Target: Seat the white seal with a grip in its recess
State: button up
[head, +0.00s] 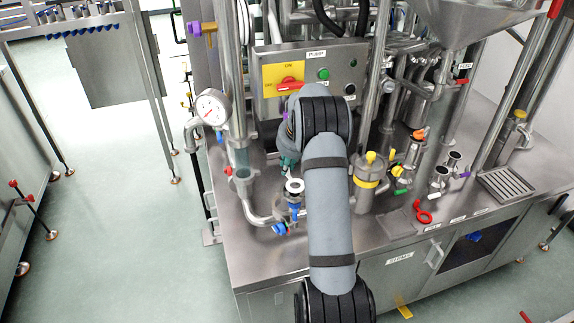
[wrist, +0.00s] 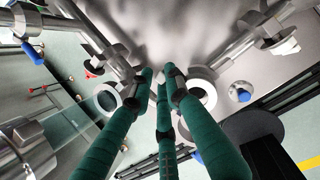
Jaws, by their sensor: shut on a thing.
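My gripper (head: 288,160) is partly hidden behind my arm in the head view, where a bit of its green fingers shows. In the wrist view its green fingers (wrist: 160,82) are closed together at the tips; what they pinch is mostly hidden. A white ring (head: 294,186) shows in the head view just below the fingers, at the top of an upright pipe fitting. In the wrist view one pale ring (wrist: 203,92) lies right of the fingertips and another (wrist: 107,97) lies left of them. I cannot tell which is the seal, or whether either ring touches the fingers.
A pressure gauge (head: 211,107) and a sight-glass pipe (head: 242,165) stand left of my gripper. A control box (head: 312,75) is behind it. Blue valve handles (head: 280,228) sit below. A yellow-banded canister (head: 367,182) stands right of my arm. The steel deck (head: 258,258) is bare near its front left.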

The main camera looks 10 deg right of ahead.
dwell(0.5)
jog(key=shift+m, duration=0.6)
jog(key=shift+c, duration=0.2)
jog(key=shift+d, duration=0.1)
dwell(0.3)
jog(key=shift+f+b, duration=0.3)
jog(key=shift+b, duration=0.4)
dwell(0.8)
dwell(0.5)
jog(key=shift+m, duration=0.5)
jog(key=shift+d, duration=0.1)
jog(key=shift+f+b, duration=1.05)
jog(key=shift+b, duration=0.15)
dwell(1.1)
